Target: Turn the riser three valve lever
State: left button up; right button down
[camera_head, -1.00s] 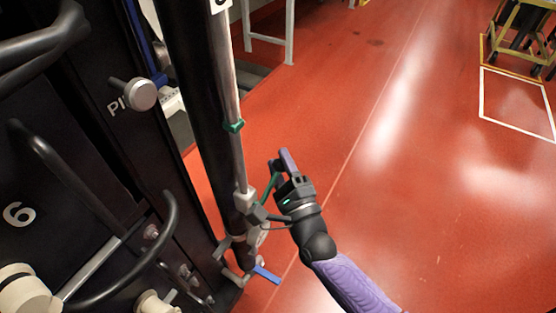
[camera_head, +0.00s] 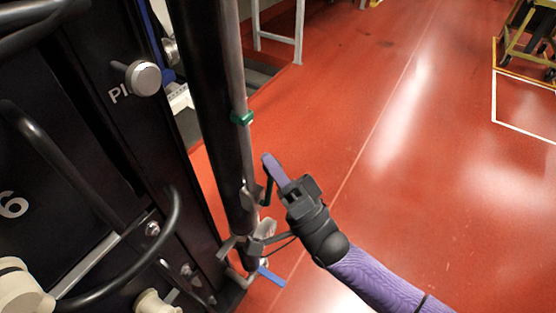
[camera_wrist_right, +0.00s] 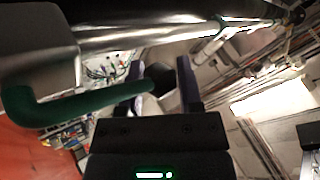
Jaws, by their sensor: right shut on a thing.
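The valve's green lever (camera_wrist_right: 90,104) shows in the right wrist view, bent out from the grey valve body (camera_wrist_right: 38,48). Its dark tip (camera_wrist_right: 160,78) lies between the two fingers of my right gripper (camera_wrist_right: 170,85). In the head view my right gripper (camera_head: 272,180) is close beside the riser, shut on the lever, which it mostly hides there. My left gripper is out of view.
A green clip (camera_head: 242,118) sits higher on the riser. A small blue handle (camera_head: 270,277) is near its foot. A dark cabinet with a round knob (camera_head: 143,78) and curved black handles (camera_head: 160,262) stands left.

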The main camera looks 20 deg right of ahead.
jog(key=shift+s+a+n+g+y, duration=0.25)
jog(key=shift+n+y, duration=0.25)
jog(key=shift+n, duration=0.2)
jog(key=shift+s+a+n+g+y, duration=0.1)
jog(key=shift+a+n+g+y, duration=0.15)
jog(key=shift+n+y, duration=0.35)
jog(key=shift+c, duration=1.3)
grip_release()
jog(key=v, duration=1)
jog(key=shift+p, duration=0.3)
jog(key=shift+r, duration=0.1)
jog(key=shift+c, duration=0.3)
